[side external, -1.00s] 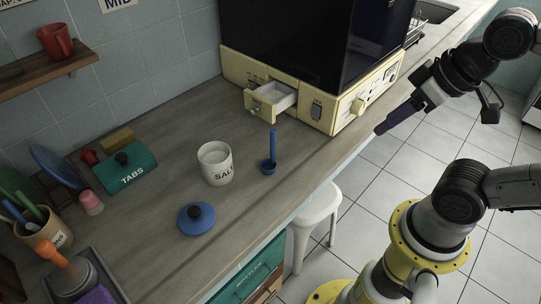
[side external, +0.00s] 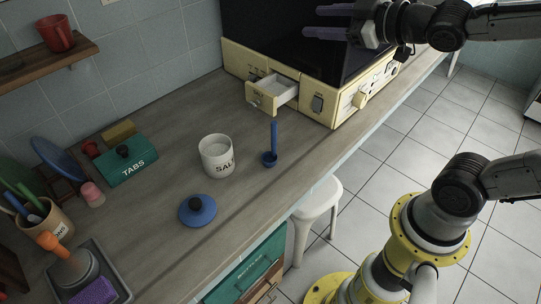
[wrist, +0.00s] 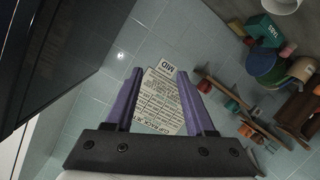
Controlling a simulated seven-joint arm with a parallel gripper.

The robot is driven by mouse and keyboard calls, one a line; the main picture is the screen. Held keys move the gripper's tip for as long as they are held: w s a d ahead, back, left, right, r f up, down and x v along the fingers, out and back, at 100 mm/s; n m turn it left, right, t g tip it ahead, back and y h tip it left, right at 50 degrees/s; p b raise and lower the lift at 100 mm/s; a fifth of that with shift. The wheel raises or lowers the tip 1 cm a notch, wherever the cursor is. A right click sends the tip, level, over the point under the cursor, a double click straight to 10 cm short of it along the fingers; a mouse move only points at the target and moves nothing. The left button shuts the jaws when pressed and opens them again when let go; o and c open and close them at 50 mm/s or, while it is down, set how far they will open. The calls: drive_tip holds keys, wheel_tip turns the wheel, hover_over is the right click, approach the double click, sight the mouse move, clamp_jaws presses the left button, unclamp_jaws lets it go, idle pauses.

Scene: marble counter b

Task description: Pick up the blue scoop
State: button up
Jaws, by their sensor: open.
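The blue scoop (side external: 273,144) stands on the counter with its handle pointing up, just right of the white salt jar (side external: 217,158). The jar is open and filled with white salt. A blue lid with a dark knob (side external: 197,211) lies on the counter in front of the jar. My gripper (side external: 318,21) is high at the upper right, in front of the dark appliance panel, well above and apart from the scoop. In the wrist view its two purple fingers (wrist: 157,103) are spread with nothing between them. The scoop does not show in the wrist view.
A cream unit (side external: 335,97) with an open small drawer (side external: 277,96) stands behind the scoop. A green TABS box (side external: 133,169) and a utensil pot (side external: 48,228) are at the left. A white stool (side external: 313,216) stands beside the counter. Counter around the scoop is clear.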

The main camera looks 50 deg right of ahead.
drive_tip(key=w+a+f+n+y, duration=0.4)
drive_tip(key=w+f+n+y, duration=0.25)
drive_tip(key=f, duration=0.35)
drive_tip(key=s+d+f+m+y, duration=0.1)
drive_tip(key=s+f+m+y, duration=0.15)
drive_tip(key=s+f, duration=0.45)
drive_tip(key=s+d+f+m+y, duration=0.1)
drive_tip(key=s+d+f+m, duration=0.2)
drive_tip(key=f, duration=0.7)
drive_tip(key=x, duration=1.4)
drive_tip(key=shift+w+a+f+m+t+h, duration=0.15)
drive_tip(key=shift+w+a+m+t+h, duration=0.15)
drive_tip(key=shift+h, duration=0.1)
drive_tip(key=shift+s+d, duration=0.1)
clamp_jaws()
